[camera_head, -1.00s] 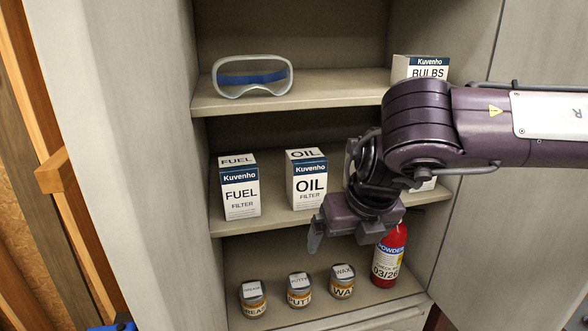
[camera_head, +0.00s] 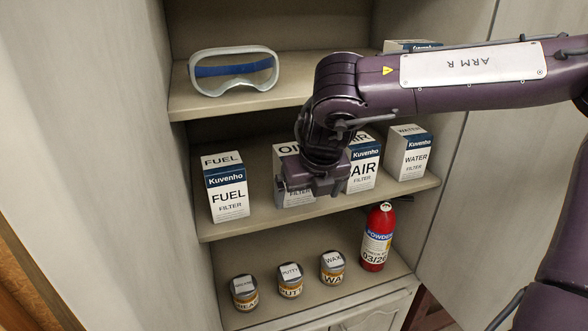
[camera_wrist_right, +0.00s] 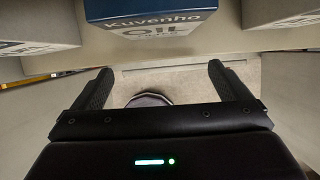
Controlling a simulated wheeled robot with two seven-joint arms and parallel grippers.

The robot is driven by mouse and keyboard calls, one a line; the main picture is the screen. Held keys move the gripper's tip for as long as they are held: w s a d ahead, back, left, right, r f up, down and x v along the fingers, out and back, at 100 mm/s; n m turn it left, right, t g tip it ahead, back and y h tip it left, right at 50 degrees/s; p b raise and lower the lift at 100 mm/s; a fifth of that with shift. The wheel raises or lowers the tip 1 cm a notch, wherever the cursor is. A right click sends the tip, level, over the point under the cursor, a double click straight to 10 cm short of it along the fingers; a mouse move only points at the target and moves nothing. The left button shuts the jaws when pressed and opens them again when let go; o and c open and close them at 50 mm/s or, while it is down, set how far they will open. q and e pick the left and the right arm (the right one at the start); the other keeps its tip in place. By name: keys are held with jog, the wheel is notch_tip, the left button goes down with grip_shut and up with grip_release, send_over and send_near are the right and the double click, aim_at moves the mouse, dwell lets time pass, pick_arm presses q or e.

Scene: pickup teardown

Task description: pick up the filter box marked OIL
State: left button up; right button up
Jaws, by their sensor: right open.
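The OIL filter box (camera_head: 284,152) stands on the middle shelf, white with a blue band. My right gripper hides most of its front in the head view. My right gripper (camera_head: 312,190) is in front of the box. Its two fingers (camera_wrist_right: 160,75) are spread apart with nothing between them. My left gripper is not in view.
The FUEL box (camera_head: 227,188) stands left of OIL; the AIR box (camera_head: 363,165) and WATER box (camera_head: 408,152) stand right. Goggles (camera_head: 234,70) lie on the shelf above. Several small tins (camera_head: 290,281) and a red extinguisher (camera_head: 377,238) stand below. Cabinet walls bound both sides.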

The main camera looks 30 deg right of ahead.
jog(key=shift+w+d+r+p, duration=0.2)
jog(key=shift+w+p, duration=0.25)
jog(key=shift+w, duration=0.15)
jog(key=shift+w+d+r+p, duration=0.1)
jog(key=shift+w+d+p, duration=0.1)
jog(key=shift+w+p, duration=0.3)
jog(key=shift+w+d+f+p, duration=0.1)
jog(key=shift+w+f+p, duration=0.1)
jog(key=shift+w+p, duration=0.25)
jog(key=shift+w+d+f+p, duration=0.1)
jog(key=shift+w+f+p, duration=0.1)
jog(key=shift+w, duration=0.35)
jog(key=shift+w+f, duration=0.2)
jog(key=shift+f, duration=0.25)
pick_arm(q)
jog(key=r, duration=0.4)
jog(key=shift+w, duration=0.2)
pick_arm(e)
jog(key=shift+s, duration=0.15)
jog(key=shift+c, duration=0.8)
jog(key=shift+r, duration=0.1)
jog(key=c, duration=1.2)
